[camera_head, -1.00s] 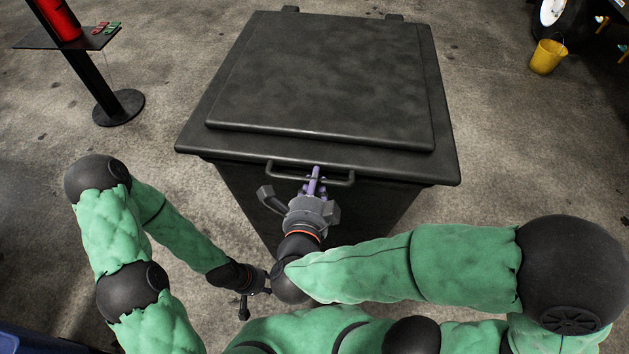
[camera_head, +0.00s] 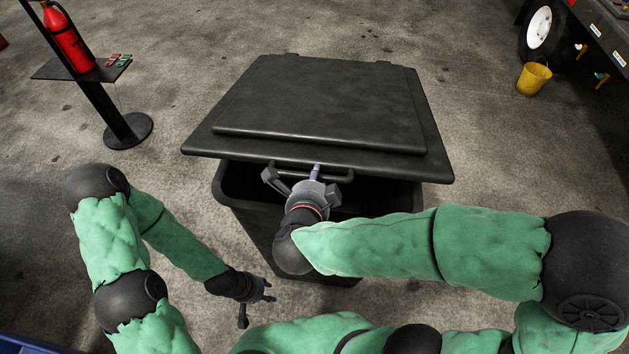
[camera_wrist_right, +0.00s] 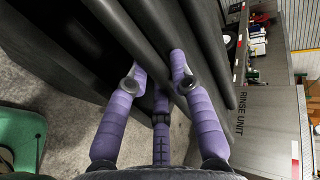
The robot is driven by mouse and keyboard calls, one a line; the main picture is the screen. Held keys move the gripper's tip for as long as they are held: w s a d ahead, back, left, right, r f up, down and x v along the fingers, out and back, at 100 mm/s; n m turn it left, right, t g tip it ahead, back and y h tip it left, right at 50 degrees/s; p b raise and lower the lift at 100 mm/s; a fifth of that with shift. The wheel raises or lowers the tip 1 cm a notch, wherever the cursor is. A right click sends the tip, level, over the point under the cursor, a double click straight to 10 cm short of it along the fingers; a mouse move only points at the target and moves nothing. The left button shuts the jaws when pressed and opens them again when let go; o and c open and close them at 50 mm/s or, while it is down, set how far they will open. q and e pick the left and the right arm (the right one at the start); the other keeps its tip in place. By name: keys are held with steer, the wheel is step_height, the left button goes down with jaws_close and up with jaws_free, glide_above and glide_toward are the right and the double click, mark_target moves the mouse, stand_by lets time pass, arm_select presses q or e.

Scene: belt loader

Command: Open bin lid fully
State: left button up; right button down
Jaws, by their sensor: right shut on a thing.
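The black bin (camera_head: 262,225) stands in front of me. Its lid (camera_head: 318,105) is partly raised: the front edge is lifted off the rim and a dark gap shows beneath it. The lid's bar handle (camera_head: 343,178) is on the front edge. My right gripper (camera_head: 314,175) is shut on this handle, its fingers partly hidden in the head view. In the right wrist view, the purple fingers (camera_wrist_right: 158,75) sit around a dark bar close to the lid edge. My left gripper (camera_head: 258,300) hangs low at the front left of the bin, fingers apart and empty.
A stand with a shelf (camera_head: 75,70) and a red fire extinguisher (camera_head: 65,38) is at the left. A yellow bucket (camera_head: 533,78) is near a wheeled vehicle (camera_head: 541,33) at the upper right. Concrete floor around the bin is clear.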

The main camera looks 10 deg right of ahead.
steer(key=w+d+r+p, duration=0.1)
steer(key=w+r+p, duration=0.3)
steer(key=r+p, duration=0.3)
steer(key=w+d+r+g+p, duration=0.1)
steer(key=w+r+p, duration=0.3)
steer(key=r+p, duration=0.4)
steer(key=w+d+r+p, duration=0.2)
steer(key=w+r+p, duration=0.3)
steer(key=r, duration=0.6)
steer(key=shift+d+p, duration=0.15)
steer(key=shift+p, duration=1.05)
